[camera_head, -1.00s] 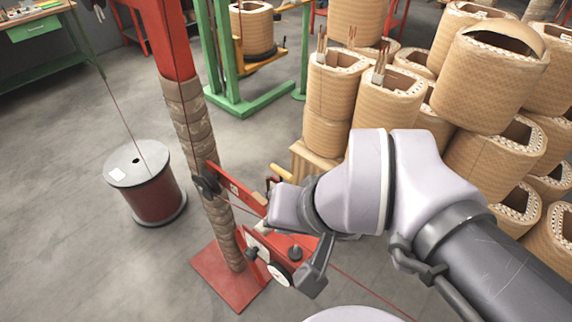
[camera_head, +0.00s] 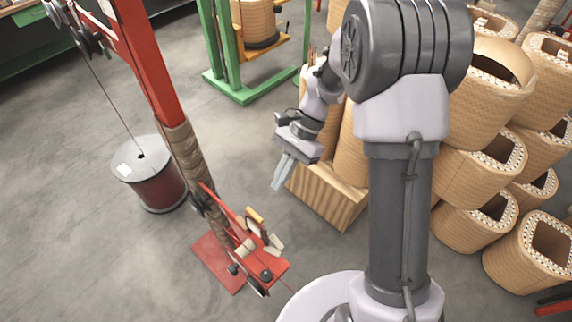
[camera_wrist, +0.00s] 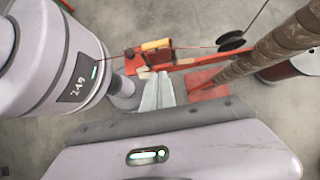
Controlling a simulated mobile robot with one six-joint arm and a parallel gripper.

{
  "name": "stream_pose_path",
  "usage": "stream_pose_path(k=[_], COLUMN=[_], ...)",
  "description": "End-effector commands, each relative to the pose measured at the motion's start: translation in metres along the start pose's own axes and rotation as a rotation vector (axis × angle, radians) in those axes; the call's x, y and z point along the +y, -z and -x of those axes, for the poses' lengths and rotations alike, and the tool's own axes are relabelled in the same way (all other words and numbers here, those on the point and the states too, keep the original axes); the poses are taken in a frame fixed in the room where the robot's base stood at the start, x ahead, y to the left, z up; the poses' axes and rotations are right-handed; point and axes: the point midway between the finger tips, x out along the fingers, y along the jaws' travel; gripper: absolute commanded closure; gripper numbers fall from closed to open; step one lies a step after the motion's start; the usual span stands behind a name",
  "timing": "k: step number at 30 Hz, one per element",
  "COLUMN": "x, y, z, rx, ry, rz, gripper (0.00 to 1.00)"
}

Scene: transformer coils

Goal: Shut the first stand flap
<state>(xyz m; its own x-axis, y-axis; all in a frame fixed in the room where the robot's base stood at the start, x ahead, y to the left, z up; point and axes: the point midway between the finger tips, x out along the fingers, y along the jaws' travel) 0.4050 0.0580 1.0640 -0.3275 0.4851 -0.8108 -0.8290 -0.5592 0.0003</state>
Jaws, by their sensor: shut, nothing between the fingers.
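The red stand (camera_head: 169,85) has a wrapped post, a red base plate and a low red arm (camera_head: 262,275) with small fittings. A yellow-handled piece (camera_head: 255,215) and pale blocks (camera_head: 276,244) sit on that arm. I cannot tell which fitting is the first flap, or whether it is open. In the wrist view the yellow-topped fitting (camera_wrist: 156,44) shows on the red arm beyond my fingers. My gripper (camera_head: 283,172) is shut and empty, above and behind the fittings and apart from them in the head view. Its fingers (camera_wrist: 157,90) lie side by side in the wrist view.
A wire runs from the dark red spool (camera_head: 153,185) up to pulleys at the top left. Stacked tan coils (camera_head: 470,215) and a wooden crate (camera_head: 322,200) stand close behind and right of my gripper. The grey floor in front of the green stand (camera_head: 240,95) is clear.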

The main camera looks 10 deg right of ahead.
Motion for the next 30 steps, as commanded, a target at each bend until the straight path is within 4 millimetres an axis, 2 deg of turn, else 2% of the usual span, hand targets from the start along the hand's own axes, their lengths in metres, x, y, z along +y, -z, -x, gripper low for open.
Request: stream_pose_path(k=[1,4,10,15,30], x=[0.001,0.001,0.000,0.000,0.001], y=[0.001,0.001,-0.021,-0.028,-0.032], z=[-0.013,-0.034,-0.054,-0.060,-0.060], rx=[-0.001,-0.001,0.001,0.002,0.030], ry=[-0.003,-0.002,-0.001,-0.001,-0.001], rz=[0.000,0.000,0.002,0.001,0.001], gripper=[1.00,1.00,1.00,1.00,1.00])
